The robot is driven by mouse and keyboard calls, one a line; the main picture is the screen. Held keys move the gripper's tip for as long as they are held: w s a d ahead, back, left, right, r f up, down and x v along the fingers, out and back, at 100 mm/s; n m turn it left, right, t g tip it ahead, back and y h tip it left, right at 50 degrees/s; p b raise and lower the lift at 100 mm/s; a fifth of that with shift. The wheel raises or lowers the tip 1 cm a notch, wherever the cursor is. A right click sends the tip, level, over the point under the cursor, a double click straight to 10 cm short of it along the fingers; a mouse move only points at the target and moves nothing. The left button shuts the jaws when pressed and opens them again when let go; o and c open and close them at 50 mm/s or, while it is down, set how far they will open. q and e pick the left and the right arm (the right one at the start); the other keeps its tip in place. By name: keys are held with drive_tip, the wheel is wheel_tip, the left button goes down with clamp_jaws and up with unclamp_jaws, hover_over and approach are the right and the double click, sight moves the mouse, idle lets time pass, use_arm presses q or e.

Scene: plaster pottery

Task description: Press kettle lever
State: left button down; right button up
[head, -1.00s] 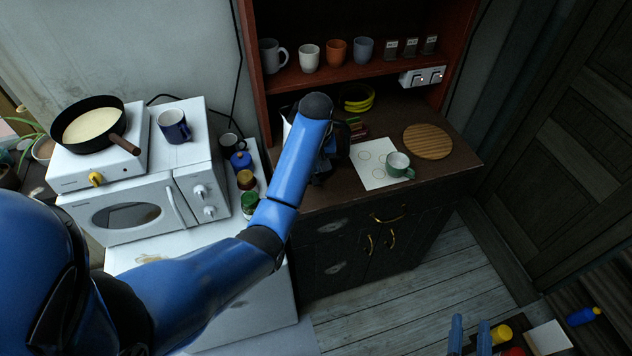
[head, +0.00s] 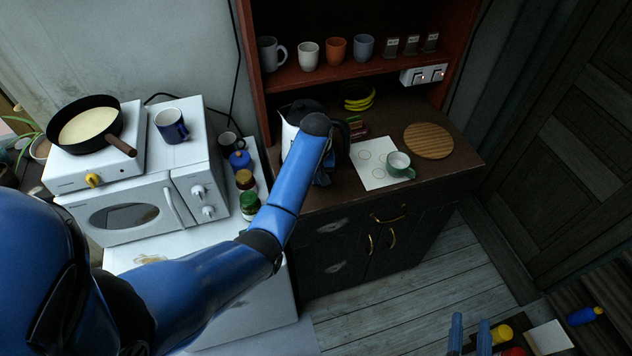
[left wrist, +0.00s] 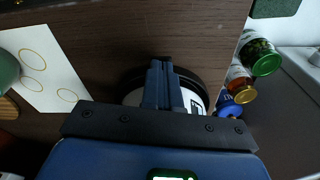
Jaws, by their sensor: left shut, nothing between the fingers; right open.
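The kettle, white with a black top (head: 288,132), stands on the dark cabinet top, partly behind my left arm. Its white side and black base edge also show in the left wrist view (left wrist: 199,89), behind the fingers. My left gripper (head: 322,178) is mostly hidden by its own arm in the head view, low in front of the kettle. In the left wrist view its two blue fingers (left wrist: 160,66) are shut together and empty; I cannot tell whether they touch the kettle. The lever is not visible. My right gripper (head: 469,334) is open and empty at the bottom right.
A green mug (head: 399,166) sits on a white ringed sheet (head: 372,178), beside a round wooden board (head: 428,141). Several jars, including a green-lidded one (head: 249,205), stand left of the cabinet. Mugs line the shelf above, with a switched socket (head: 423,75).

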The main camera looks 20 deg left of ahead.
use_arm(q)
drive_tip(key=shift+s, duration=0.25)
drive_tip(key=shift+f+b, duration=0.55)
drive_tip(key=shift+f, duration=0.3)
drive_tip(key=shift+w+r, duration=0.15)
drive_tip(key=shift+r, duration=0.05)
drive_tip(key=shift+s+d+r+p, duration=0.1)
drive_tip(key=shift+s+p, duration=0.1)
drive_tip(key=shift+p, duration=0.1)
drive_tip(key=shift+s+d+r, duration=0.25)
drive_tip(key=shift+s, duration=0.45)
drive_tip(key=shift+s+d+r, duration=0.2)
drive_tip(key=shift+s, duration=0.45)
drive_tip(key=shift+w, duration=0.15)
